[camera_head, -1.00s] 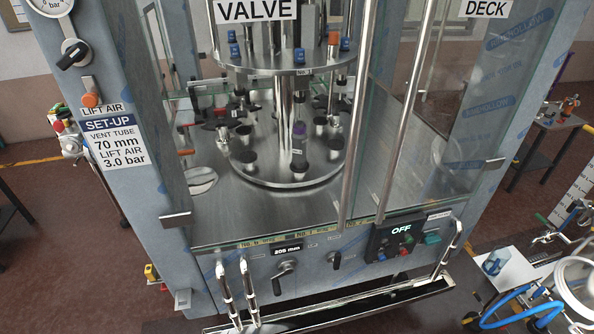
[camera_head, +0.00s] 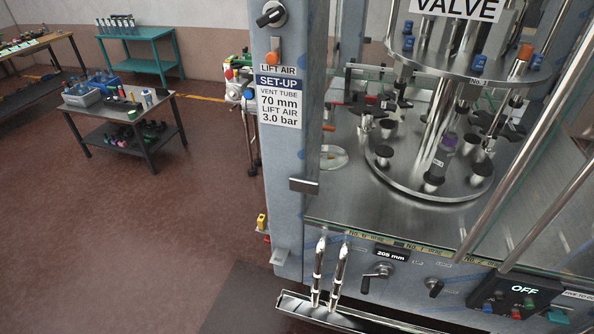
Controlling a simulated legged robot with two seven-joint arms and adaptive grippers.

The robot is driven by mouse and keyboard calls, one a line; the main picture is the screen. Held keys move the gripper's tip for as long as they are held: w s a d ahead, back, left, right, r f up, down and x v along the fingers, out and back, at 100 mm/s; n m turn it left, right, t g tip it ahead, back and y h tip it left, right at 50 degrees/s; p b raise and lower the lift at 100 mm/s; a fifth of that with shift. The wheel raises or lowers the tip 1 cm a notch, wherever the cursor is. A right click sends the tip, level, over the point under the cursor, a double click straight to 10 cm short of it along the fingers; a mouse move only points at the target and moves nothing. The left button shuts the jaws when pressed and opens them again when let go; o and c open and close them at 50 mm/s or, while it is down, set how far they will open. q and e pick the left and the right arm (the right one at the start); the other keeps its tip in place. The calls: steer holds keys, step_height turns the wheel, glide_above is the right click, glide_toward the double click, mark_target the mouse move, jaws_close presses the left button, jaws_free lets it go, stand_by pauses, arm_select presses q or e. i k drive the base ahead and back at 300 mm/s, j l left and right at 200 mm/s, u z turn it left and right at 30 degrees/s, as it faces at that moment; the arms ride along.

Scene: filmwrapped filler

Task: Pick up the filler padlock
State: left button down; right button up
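I cannot make out a padlock for certain in this view. The filler machine (camera_head: 290,170) stands on the right, with a blue-grey frame, glass panels and a round steel carousel (camera_head: 455,192). Its left post carries a black knob (camera_head: 270,14), an orange knob (camera_head: 273,58) and a set-up label (camera_head: 280,100). A dark bottle with a purple top (camera_head: 440,162) stands on the carousel. Neither of my grippers is in view.
A small dark table (camera_head: 122,112) with grey bins (camera_head: 80,95) and small items stands at left. A teal table (camera_head: 138,68) with bottles is behind it, and another bench (camera_head: 30,45) is at far left. The red-brown floor (camera_head: 150,230) between is open.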

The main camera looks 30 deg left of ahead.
mark_target(262, 223)
steer(key=u, duration=1.25)
